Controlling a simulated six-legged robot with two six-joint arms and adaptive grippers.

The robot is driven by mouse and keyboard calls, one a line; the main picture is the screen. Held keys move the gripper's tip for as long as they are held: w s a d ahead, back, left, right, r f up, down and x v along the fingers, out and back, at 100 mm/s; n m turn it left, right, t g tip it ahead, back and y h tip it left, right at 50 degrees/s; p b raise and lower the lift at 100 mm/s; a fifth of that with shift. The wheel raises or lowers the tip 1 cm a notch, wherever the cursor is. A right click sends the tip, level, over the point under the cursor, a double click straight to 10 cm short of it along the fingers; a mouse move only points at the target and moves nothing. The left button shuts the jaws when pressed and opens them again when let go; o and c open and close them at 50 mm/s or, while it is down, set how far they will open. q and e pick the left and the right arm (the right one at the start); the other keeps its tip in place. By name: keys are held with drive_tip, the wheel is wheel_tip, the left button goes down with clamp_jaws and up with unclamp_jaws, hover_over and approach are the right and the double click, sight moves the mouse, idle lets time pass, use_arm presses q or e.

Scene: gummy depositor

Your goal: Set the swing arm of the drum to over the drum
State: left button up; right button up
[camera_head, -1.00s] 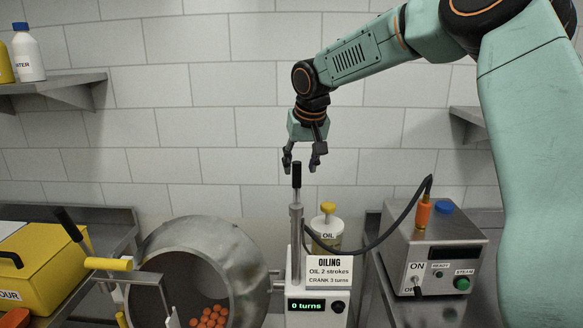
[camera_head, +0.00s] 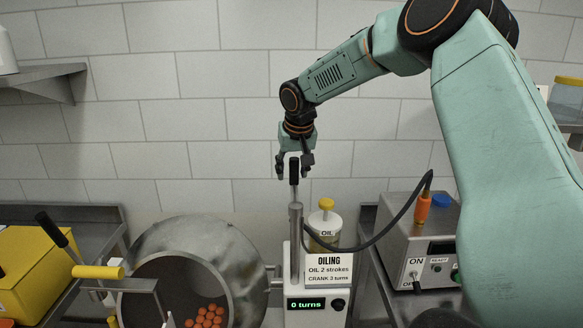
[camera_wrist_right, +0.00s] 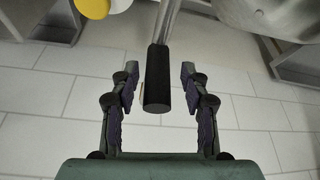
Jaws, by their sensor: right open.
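The metal drum (camera_head: 165,245) stands at lower left, its mouth facing forward, with orange pieces (camera_head: 208,317) inside. An upright metal arm (camera_head: 296,240) with a black grip (camera_head: 294,171) stands to the right of the drum mouth, not over it; it looks like the swing arm. My right gripper (camera_head: 294,174) is open at the top of the grip. In the right wrist view, the black grip (camera_wrist_right: 157,82) is between the two open fingers (camera_wrist_right: 160,88), with a gap on each side. My left gripper is not in view.
A white unit (camera_head: 316,317) reads "0 turns". An oil can (camera_head: 325,226) stands behind it. A dark hose (camera_head: 395,220) loops to a steam box (camera_head: 405,240) at right. A yellow-handled bar (camera_head: 98,272) and a black-tipped lever (camera_head: 58,237) are left of the drum.

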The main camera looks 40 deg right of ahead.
drive_tip(key=shift+w+d+f, duration=0.1)
drive_tip(key=shift+w+f, duration=0.1)
drive_tip(key=shift+f, duration=0.05)
drive_tip(key=shift+s+r, duration=0.45)
drive_tip(key=shift+s, duration=0.3)
drive_tip(key=shift+s+r, duration=0.1)
drive_tip(key=shift+c, duration=0.9)
drive_tip(key=shift+a, duration=0.2)
drive_tip(key=shift+c, duration=0.8)
drive_tip(key=shift+w+d+f, duration=0.1)
drive_tip(key=shift+w+f, duration=0.3)
drive_tip(key=shift+w, duration=0.25)
drive_tip(key=shift+c, duration=1.4)
drive_tip(key=shift+w, duration=0.1)
drive_tip(key=shift+c, duration=0.8)
drive_tip(key=shift+s+d, duration=0.1)
drive_tip(key=shift+s, duration=0.1)
clamp_jaws()
